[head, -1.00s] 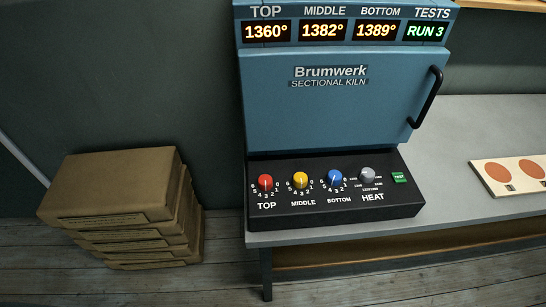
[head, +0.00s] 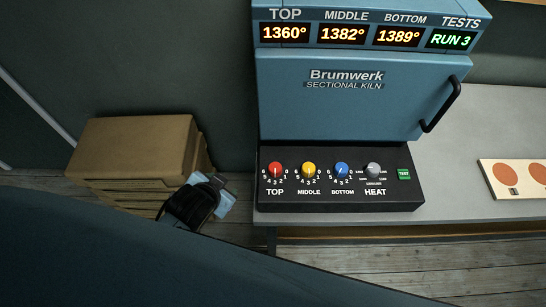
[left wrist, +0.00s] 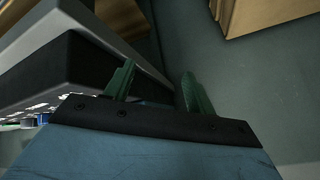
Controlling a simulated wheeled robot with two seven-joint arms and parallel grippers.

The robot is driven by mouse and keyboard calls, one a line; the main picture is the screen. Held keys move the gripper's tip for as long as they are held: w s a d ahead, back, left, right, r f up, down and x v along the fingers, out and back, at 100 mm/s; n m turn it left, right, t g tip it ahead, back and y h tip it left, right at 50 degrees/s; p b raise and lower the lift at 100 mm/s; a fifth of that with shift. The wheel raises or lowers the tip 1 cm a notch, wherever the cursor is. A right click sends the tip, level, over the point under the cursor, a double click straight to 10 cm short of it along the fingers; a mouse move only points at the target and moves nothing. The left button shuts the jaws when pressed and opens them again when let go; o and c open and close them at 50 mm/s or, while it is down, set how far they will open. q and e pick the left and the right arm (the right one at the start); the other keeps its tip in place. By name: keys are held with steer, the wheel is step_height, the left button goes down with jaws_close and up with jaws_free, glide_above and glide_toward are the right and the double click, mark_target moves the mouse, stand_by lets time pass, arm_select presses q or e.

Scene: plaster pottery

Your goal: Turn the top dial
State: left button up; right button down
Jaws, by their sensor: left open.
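The top dial (head: 275,170) is a red knob at the left end of a black control panel (head: 340,205), labelled TOP with numbers around it. The panel stands in front of a blue kiln (head: 350,105). My left gripper (head: 217,181) is left of the panel, in front of the cardboard boxes, apart from the dial. In the left wrist view its two green fingers (left wrist: 155,88) are spread, with nothing between them. The panel's side shows at the left there, with the knobs partly visible at its edge. My right gripper is not in view.
A yellow dial (head: 308,170), a blue dial (head: 341,171), a grey heat dial (head: 374,170) and a green test button (head: 404,174) sit right of the red dial. Displays read 1360°, 1382°, 1389° and RUN 3. Stacked boxes (head: 130,150) stand at left.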

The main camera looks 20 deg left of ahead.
arm_select(q)
steer(key=w+d+r+m+t+p, duration=0.15)
steer(key=w+r+t, duration=0.25)
steer(key=r, duration=0.8)
steer(key=w+d+r+m+t, duration=0.15)
steer(key=w+r+t, duration=0.25)
steer(key=r, duration=0.7)
steer(key=w+d+r+m+t+h, duration=0.2)
steer(key=d+r+m+t+h, duration=0.3)
steer(key=r, duration=0.3)
steer(key=s+d+r+m+g+h, duration=0.2)
steer(key=d+m+g+h, duration=0.25)
steer(key=m+h, duration=0.4)
steer(key=s+d+r+m+g+h, duration=0.25)
steer(key=d+m+h, duration=0.3)
steer(key=m, duration=0.55)
steer(key=m+g+y, duration=1.1)
steer(key=m+y, duration=0.3)
steer(key=m, duration=0.1)
glide_toward(275, 167)
steer(key=p+x, duration=0.1)
steer(key=x, duration=0.7)
steer(key=shift+d+f, duration=0.1)
steer(key=shift+f, duration=0.2)
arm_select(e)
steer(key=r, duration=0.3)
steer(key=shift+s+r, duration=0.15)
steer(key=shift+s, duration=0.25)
